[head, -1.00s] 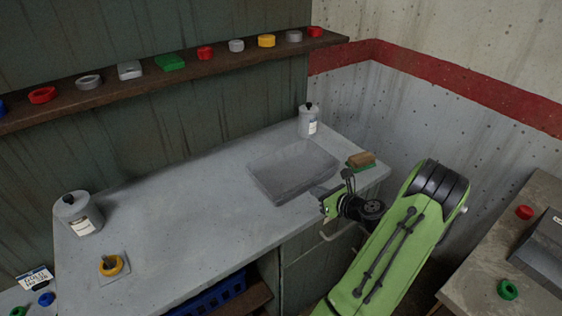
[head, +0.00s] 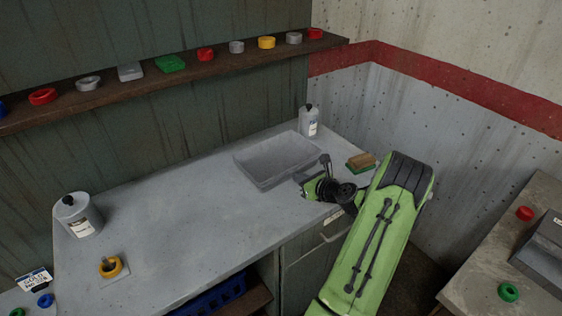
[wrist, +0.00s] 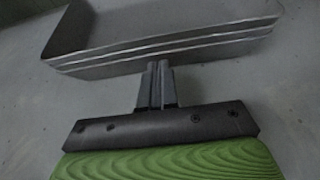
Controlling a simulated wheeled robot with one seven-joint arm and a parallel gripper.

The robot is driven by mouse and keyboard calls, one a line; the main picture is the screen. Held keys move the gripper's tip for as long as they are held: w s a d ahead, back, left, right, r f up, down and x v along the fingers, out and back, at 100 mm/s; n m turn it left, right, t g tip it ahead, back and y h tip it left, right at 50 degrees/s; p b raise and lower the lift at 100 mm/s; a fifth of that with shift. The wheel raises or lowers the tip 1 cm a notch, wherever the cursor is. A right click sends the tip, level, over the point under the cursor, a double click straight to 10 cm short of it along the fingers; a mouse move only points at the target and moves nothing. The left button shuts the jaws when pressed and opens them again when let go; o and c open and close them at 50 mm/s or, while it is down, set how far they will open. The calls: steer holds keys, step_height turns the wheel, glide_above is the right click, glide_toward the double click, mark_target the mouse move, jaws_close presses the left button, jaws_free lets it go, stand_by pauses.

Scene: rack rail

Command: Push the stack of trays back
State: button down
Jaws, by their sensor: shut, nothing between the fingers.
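The stack of grey trays (head: 262,172) stands on the grey workbench (head: 190,215), toward its back edge. In the wrist view several rims of the stack (wrist: 150,50) show one above another, with the open top tray facing up. My gripper (head: 303,180) is at the front right side of the stack in the head view. In the wrist view its two fingers (wrist: 158,66) are together, with the tips at the near wall of the stack. They look to be touching it or very close. Nothing is between the fingers.
A brush (head: 361,162) lies on the bench right of my gripper. A white bottle (head: 309,122) stands behind the stack, and a larger container (head: 78,216) stands at the left. The bench middle is clear.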

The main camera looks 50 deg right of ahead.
mark_target(295, 166)
steer(key=shift+w+d+p, duration=0.3)
steer(key=shift+w+p, duration=0.05)
steer(key=shift+w, duration=1.3)
steer(key=shift+w+d+p, duration=0.3)
steer(key=shift+w+d, duration=0.05)
steer(key=shift+w, duration=1.3)
steer(key=shift+w+d+p, duration=0.3)
steer(key=shift+w+p, duration=0.05)
steer(key=shift+w, duration=1.3)
steer(key=p+v, duration=0.1)
steer(key=v, duration=0.3)
steer(key=p+v, duration=0.2)
steer(key=v, duration=0.1)
steer(key=shift+s+r+p, duration=0.3)
steer(key=shift+r, duration=0.05)
steer(key=shift+f, duration=0.1)
steer(key=shift+w+a, duration=0.1)
steer(key=shift+a, duration=0.05)
